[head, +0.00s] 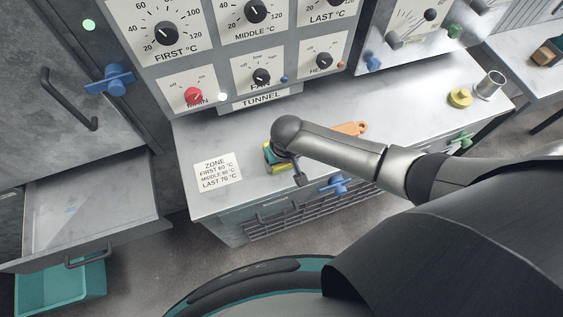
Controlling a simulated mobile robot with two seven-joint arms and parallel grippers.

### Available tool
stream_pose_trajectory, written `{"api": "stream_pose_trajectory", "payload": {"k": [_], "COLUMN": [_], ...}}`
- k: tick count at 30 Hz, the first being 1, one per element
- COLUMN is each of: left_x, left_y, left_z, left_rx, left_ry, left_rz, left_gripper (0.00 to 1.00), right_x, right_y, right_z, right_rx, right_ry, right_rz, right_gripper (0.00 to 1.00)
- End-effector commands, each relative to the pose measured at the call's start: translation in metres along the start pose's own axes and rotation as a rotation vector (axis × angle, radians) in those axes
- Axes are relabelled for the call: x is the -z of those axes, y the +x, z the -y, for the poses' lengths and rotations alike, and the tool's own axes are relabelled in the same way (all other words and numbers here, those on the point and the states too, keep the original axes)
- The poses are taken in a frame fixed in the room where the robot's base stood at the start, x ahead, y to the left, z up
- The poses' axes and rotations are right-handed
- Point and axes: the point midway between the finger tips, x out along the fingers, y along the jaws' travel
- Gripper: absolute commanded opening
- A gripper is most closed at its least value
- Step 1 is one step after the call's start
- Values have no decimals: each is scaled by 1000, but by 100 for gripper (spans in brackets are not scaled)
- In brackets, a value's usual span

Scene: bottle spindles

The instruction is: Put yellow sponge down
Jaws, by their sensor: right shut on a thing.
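A yellow and green block, which looks like the sponge (268,155), shows at the left end of my right arm, over the front part of the grey metal counter (235,130). My right gripper (284,163) is shut on it. The wrist hides most of the sponge and the fingers. I cannot tell whether the sponge touches the counter top. My left gripper is not in view.
A white zone label (217,172) lies left of the sponge. An orange-brown paddle-shaped thing (350,128) lies behind my arm. A yellow round thing (459,97) and a metal cup (490,86) stand farther right. The control panel (215,75) rises behind. An open drawer (90,205) is at left.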

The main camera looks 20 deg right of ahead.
Motion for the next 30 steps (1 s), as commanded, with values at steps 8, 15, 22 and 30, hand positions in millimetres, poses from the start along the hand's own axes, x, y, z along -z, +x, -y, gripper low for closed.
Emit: {"api": "stream_pose_trajectory", "payload": {"k": [8, 15, 22, 30], "left_x": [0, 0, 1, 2], "left_y": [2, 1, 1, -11], "left_z": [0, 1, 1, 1], "left_rx": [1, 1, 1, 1], "left_ry": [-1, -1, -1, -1], "left_rz": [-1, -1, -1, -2], "left_gripper": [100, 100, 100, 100], "right_x": [-1, -1, -1, 0], "right_y": [3, 3, 2, -28], "right_z": [0, 0, 0, 0], "right_rx": [1, 0, 0, 1], "right_ry": [0, 0, 0, 0], "right_rz": [1, 1, 1, 0], "right_gripper": [76, 100, 100, 100]}}
